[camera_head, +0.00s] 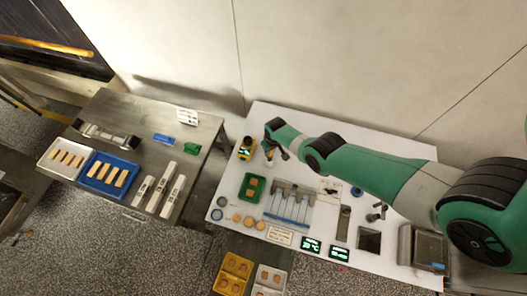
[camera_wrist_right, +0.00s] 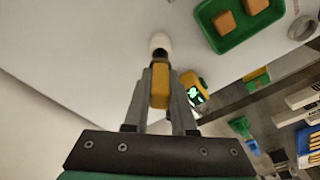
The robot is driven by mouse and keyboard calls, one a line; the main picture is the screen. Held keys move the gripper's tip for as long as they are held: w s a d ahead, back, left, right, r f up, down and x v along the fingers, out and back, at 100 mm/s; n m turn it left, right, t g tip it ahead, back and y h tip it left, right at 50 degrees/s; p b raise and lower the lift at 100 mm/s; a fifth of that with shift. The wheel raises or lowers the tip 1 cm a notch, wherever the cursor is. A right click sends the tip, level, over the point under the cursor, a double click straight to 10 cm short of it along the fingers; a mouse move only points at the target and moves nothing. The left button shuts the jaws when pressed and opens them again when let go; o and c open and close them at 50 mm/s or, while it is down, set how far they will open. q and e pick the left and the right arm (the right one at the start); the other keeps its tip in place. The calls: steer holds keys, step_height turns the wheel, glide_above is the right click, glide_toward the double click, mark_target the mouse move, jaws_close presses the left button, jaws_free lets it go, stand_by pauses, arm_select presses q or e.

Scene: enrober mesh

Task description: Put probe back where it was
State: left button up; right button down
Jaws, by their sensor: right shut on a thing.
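My right gripper (camera_head: 278,153) comes in from the right and is over the back left part of the white table. In the right wrist view its fingers (camera_wrist_right: 160,95) are shut on the probe (camera_wrist_right: 159,88), which has a yellow body, a dark neck and a pale rounded tip pointing away from the gripper. In the head view the probe is small and mostly hidden by the gripper. A yellow meter with a lit display (camera_head: 246,149) stands just left of the gripper; it also shows in the right wrist view (camera_wrist_right: 194,87). My left gripper is not seen.
A green tray with brown pieces (camera_head: 241,192) lies in front of the gripper. A metal rack with blue strips (camera_head: 275,205) and lit displays (camera_head: 311,246) are farther forward. A separate steel table (camera_head: 205,133) holds white and blue trays. White tabletop behind the gripper is clear.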

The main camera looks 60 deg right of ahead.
mark_target(270, 156)
steer(key=shift+f+b, duration=2)
steer(key=shift+f, duration=0.05)
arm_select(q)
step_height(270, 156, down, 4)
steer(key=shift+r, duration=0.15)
arm_select(e)
steer(key=c, duration=0.7)
jaws_free()
steer(key=shift+r, duration=0.1)
steer(key=shift+c, duration=0.2)
